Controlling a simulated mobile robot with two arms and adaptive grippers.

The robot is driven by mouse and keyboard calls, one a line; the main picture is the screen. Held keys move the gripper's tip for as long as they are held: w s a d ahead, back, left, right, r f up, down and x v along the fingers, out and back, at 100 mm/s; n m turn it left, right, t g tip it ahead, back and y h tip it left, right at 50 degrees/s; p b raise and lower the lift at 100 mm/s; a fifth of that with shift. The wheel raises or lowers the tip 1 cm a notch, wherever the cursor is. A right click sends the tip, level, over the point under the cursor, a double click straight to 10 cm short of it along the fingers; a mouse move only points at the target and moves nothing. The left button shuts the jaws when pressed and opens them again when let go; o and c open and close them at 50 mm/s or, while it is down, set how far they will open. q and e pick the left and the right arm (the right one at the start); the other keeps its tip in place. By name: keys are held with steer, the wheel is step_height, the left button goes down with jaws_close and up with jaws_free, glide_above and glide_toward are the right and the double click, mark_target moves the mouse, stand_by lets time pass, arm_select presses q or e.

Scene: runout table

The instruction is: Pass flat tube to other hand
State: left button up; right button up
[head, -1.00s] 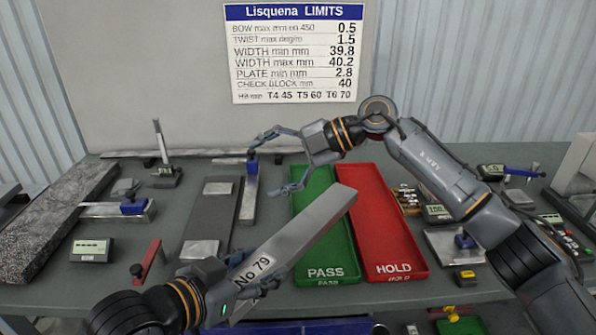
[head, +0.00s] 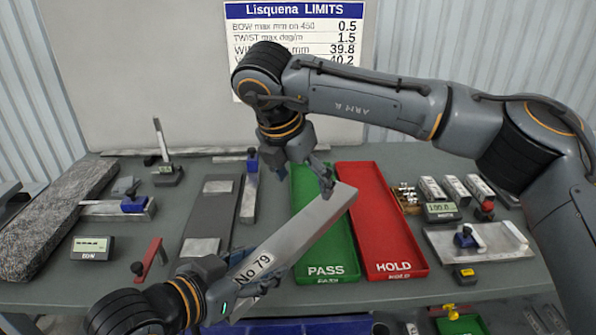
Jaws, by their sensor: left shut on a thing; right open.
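The flat tube (head: 293,237) is a long silver bar marked "No 79". It slants from the lower left up to the right, held above the table's front and the green tray. My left gripper (head: 237,283) is shut on its lower end. My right gripper (head: 303,177) is open, pointing down near the tube's upper end. One finger is close to the tube's upper end; I cannot tell whether it touches. The tube's lowest part is partly hidden by the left gripper.
The green PASS tray (head: 336,271) and red HOLD tray (head: 395,245) lie beneath and right of the tube. A granite slab (head: 50,225), gauges and a dark plate with bright ends (head: 212,216) are at left. Small blocks and a display (head: 441,212) stand at right.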

mark_target(312, 208)
arm_select(q)
steer(key=shift+r, duration=0.1)
arm_select(e)
steer(key=x, duration=0.9)
steer(key=shift+f, duration=0.15)
arm_select(q)
steer(key=shift+d, duration=0.1)
arm_select(e)
steer(key=shift+a, duration=0.1)
steer(key=c, duration=1.4)
arm_select(q)
steer(key=o, duration=1.6)
steer(key=shift+s, duration=0.1)
arm_select(e)
steer(key=c, duration=0.3)
arm_select(q)
steer(key=shift+o, duration=0.7)
arm_select(e)
steer(key=shift+c, duration=0.2)
